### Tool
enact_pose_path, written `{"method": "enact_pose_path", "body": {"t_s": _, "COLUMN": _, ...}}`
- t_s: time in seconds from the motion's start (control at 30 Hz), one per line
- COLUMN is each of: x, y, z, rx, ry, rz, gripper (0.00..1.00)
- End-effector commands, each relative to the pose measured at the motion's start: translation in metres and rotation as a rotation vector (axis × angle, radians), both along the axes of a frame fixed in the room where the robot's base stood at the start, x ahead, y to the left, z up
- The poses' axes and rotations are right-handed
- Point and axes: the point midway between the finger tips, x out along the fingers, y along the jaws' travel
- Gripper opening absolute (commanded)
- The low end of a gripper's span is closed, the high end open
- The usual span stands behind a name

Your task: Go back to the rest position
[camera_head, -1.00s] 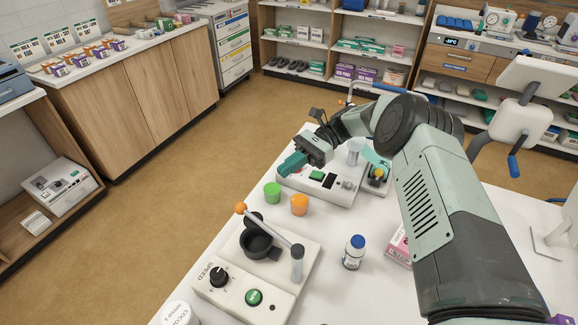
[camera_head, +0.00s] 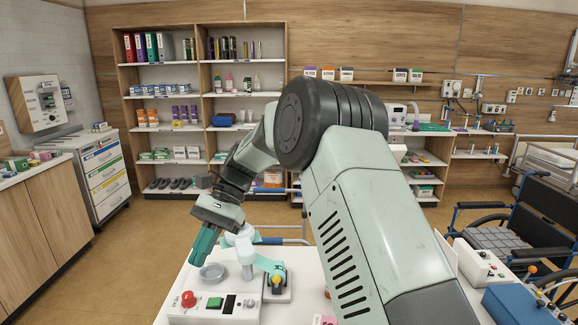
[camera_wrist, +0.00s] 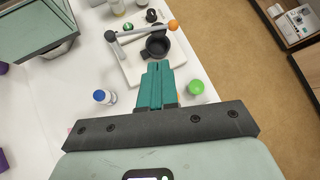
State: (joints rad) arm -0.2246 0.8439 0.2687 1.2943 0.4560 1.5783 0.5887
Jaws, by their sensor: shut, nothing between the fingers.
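My gripper (camera_head: 205,243) is in the head view, above the far left part of the white table (camera_head: 172,318). Its teal fingers are together and hold nothing. In the wrist view the shut fingers (camera_wrist: 156,84) point toward a white device with a black cup (camera_wrist: 155,46) and an orange-knobbed lever (camera_wrist: 173,24). The gripper is apart from the things on the table. My arm hides much of the table's middle in the head view.
A control box with a red knob (camera_head: 187,301), a grey dish (camera_head: 212,272) and a stand with a yellow knob (camera_head: 277,281) are near the gripper. A blue-capped bottle (camera_wrist: 100,96) and a green cup (camera_wrist: 196,87) show in the wrist view. A wheelchair (camera_head: 505,220) stands right.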

Motion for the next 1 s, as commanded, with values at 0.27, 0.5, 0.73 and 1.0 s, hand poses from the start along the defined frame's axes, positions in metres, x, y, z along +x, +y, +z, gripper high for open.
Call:
{"method": "enact_pose_path", "body": {"t_s": 0.27, "x": -0.027, "y": -0.081, "z": 0.087, "rx": -0.067, "ry": -0.396, "rz": 0.033, "gripper": 0.0}}
{"method": "enact_pose_path", "body": {"t_s": 0.5, "x": -0.073, "y": -0.155, "z": 0.136, "rx": -0.141, "ry": -0.707, "rz": 0.071, "gripper": 0.0}}
{"method": "enact_pose_path", "body": {"t_s": 0.73, "x": -0.133, "y": -0.221, "z": 0.159, "rx": -0.227, "ry": -0.98, "rz": 0.118, "gripper": 0.0}}
{"method": "enact_pose_path", "body": {"t_s": 1.0, "x": -0.194, "y": -0.272, "z": 0.153, "rx": -0.318, "ry": -1.224, "rz": 0.181, "gripper": 0.0}}
